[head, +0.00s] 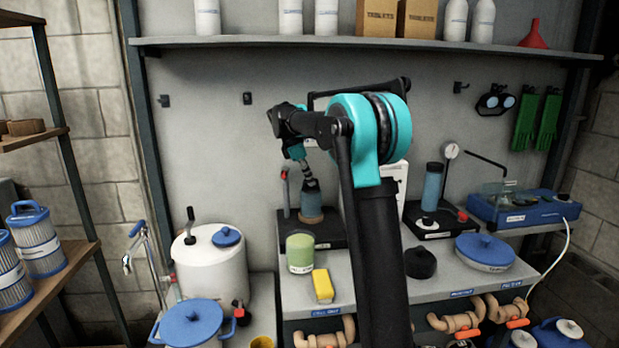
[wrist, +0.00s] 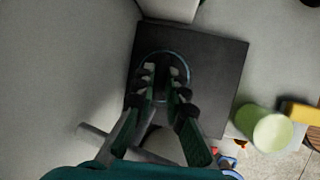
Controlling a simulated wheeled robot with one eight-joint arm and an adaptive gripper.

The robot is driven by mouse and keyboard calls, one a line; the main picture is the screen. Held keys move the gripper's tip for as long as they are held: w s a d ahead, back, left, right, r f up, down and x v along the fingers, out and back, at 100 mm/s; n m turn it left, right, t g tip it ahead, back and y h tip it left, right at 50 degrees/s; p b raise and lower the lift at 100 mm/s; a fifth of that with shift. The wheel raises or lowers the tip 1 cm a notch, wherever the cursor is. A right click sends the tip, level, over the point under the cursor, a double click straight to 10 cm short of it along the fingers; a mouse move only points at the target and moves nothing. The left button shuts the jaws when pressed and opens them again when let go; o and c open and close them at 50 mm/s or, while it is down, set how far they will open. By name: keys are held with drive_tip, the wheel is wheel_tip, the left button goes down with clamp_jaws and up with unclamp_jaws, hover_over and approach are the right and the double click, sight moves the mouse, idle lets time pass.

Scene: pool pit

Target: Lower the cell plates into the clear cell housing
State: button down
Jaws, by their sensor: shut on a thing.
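My gripper (head: 308,172) points down over a black stand at the back of the bench. In the wrist view its fingers (wrist: 166,84) are close together, shut on a dark piece, seemingly the cell plates (wrist: 172,76), mostly hidden between them. A thin round clear rim, seemingly the cell housing (wrist: 163,53), circles the fingertips from above. In the head view a short round body (head: 311,213), grey above and tan below, stands under the gripper. How deep the plates sit inside the rim cannot be told.
The black base (wrist: 222,80) carries the housing. A green tub (head: 300,253) and a yellow box (head: 323,286) stand in front of it. A red-tipped lever (head: 285,182) rises to its left. A blue cylinder (head: 432,188) stands farther right.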

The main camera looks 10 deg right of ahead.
drive_tip(key=shift+f, duration=0.25)
idle(0.6)
drive_tip(key=c, duration=1.5)
unclamp_jaws()
drive_tip(key=v, duration=1.2)
drive_tip(key=shift+s, duration=0.1)
